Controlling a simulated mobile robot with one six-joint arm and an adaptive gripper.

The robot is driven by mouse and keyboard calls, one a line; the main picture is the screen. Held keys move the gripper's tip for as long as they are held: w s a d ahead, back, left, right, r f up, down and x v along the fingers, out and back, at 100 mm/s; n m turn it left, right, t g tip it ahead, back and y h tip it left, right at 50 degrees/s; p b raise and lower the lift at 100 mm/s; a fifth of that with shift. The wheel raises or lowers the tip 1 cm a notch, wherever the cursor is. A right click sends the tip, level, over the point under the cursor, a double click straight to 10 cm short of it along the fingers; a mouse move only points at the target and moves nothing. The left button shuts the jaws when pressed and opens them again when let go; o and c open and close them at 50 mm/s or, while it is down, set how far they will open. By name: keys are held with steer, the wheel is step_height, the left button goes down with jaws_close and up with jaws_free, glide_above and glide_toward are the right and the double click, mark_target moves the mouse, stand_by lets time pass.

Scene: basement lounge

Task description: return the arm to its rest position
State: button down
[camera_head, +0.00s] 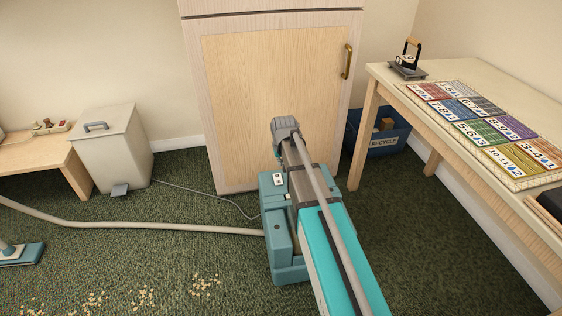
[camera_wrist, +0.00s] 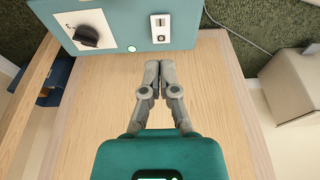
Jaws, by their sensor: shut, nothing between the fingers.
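My gripper (camera_wrist: 161,72) shows in the wrist view with its two grey fingers together and nothing between them. The fingers point toward a teal machine (camera_wrist: 120,28) with a black knob, a white switch panel and a small green light. A gap seems to show between the fingertips and the machine. In the head view my arm reaches forward from the bottom edge, beside and partly over the teal machine (camera_head: 281,262) on the floor. The fingertips cannot be made out in that view.
A wooden cabinet (camera_head: 255,90) stands close ahead. A table (camera_head: 455,72) with a number board (camera_head: 480,125) is at the right, above a blue recycle bin (camera_head: 385,141). A pedal bin (camera_head: 112,148) stands left. A hose (camera_head: 150,226) and scattered bits (camera_head: 145,296) lie on the carpet.

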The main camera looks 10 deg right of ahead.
stand_by(0.3)
steer(key=s+a+r+g+p, duration=0.2)
steer(key=s, duration=2.1)
step_height(320, 180, up, 38)
steer(key=p, duration=3.8)
steer(key=shift+s+d+g, duration=0.15)
steer(key=shift+s+g, duration=0.05)
steer(key=shift+g, duration=0.1)
steer(key=shift+f, duration=0.1)
